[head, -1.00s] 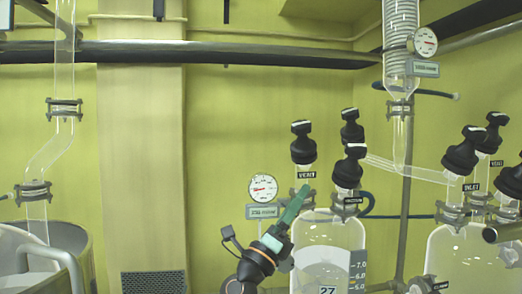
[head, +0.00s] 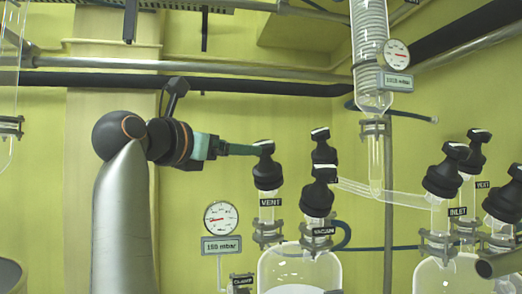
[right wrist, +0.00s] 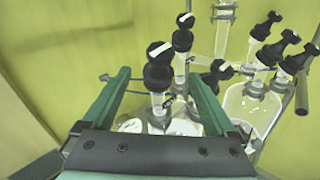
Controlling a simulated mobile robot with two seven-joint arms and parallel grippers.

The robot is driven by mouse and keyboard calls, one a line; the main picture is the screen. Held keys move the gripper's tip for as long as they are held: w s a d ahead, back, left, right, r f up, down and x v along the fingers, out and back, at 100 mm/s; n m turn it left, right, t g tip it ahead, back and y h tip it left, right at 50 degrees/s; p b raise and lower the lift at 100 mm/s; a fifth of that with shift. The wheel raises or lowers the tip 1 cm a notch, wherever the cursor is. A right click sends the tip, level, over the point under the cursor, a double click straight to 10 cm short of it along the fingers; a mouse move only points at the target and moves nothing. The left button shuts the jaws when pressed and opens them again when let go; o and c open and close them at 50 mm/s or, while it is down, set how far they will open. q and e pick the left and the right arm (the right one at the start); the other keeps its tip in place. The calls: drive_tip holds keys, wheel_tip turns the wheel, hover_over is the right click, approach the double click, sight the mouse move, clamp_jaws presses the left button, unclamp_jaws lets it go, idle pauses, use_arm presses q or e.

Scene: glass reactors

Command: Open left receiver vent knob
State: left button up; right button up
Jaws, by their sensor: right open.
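The vent knob (head: 266,172) is black with a light-marked handle and a VENT label below it, on top of the left receiver (head: 300,270), a clear glass vessel. My right gripper (head: 252,150) comes level from the left, its green fingertips at the knob's handle; whether they touch is unclear. In the right wrist view the fingers (right wrist: 159,72) are open, with the vent knob (right wrist: 158,68) showing between them, farther out. A vacuum knob (head: 318,195) stands just right of the vent knob. My left gripper is not in view.
Another black knob (head: 323,148) stands behind the vacuum knob. A round gauge (head: 221,217) with a display sits below my gripper. A second receiver (head: 450,275) with several black knobs stands to the right.

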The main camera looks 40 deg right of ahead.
sight(264, 150)
drive_tip(key=p+x, duration=0.2)
drive_tip(key=x, duration=0.8)
drive_tip(key=shift+w+d, duration=0.1)
drive_tip(key=shift+d, duration=0.35)
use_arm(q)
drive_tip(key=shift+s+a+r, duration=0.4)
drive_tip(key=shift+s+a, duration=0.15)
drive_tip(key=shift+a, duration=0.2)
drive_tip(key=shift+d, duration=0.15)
use_arm(e)
drive_tip(key=shift+f, duration=0.1)
drive_tip(key=c, duration=1.4)
